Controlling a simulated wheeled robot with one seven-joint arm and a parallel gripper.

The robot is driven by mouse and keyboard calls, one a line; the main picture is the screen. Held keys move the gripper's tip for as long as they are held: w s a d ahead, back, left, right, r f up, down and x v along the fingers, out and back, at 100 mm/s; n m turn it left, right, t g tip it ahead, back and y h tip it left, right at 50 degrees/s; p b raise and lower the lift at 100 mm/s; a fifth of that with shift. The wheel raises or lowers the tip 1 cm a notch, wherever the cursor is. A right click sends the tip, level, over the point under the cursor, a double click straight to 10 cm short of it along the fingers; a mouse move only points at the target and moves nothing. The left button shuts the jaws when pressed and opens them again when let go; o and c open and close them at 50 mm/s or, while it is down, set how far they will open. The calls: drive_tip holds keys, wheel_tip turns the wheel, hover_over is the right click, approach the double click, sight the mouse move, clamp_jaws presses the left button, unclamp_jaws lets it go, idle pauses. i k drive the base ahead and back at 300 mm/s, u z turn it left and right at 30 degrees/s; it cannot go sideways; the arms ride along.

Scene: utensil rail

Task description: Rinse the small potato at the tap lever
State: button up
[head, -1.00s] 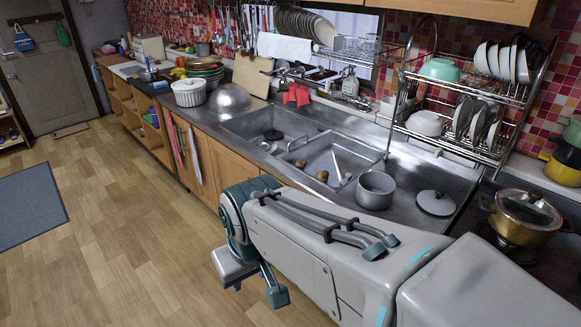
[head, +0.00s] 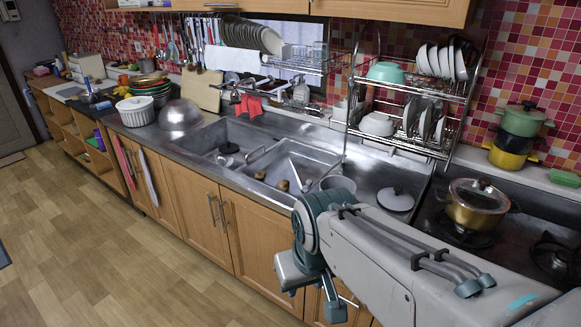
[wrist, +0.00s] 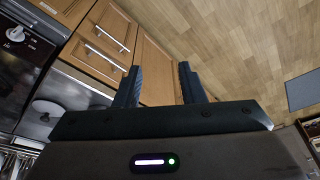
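Two brown potato-like lumps lie in the right sink basin (head: 312,160) in the head view: one at the left (head: 260,175) and one nearer the front (head: 283,186). I cannot tell for sure which is smaller. The tap (head: 240,93) is at the back of the sink, near red cloths; its lever is too small to make out clearly. My gripper (wrist: 160,83) is open and empty in the wrist view, with cabinet fronts and wooden floor beyond its fingers. It is in front of the counter, apart from the potatoes.
A grey pot (head: 340,183) is partly hidden behind my arm. A lid (head: 396,200) lies on the drainboard. A dish rack (head: 415,100) stands over the right side. A steel bowl (head: 181,114) sits left of the sink.

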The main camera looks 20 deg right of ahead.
sight(219, 87)
drive_tip(key=z, duration=0.15)
drive_tip(key=i, duration=1)
drive_tip(key=u, duration=0.05)
drive_tip(key=k, duration=0.9)
drive_tip(key=u, duration=0.65)
drive_tip(key=k, duration=0.85)
drive_tip(key=u, duration=0.8)
drive_tip(key=i, duration=4.5)
drive_tip(key=z, duration=0.55)
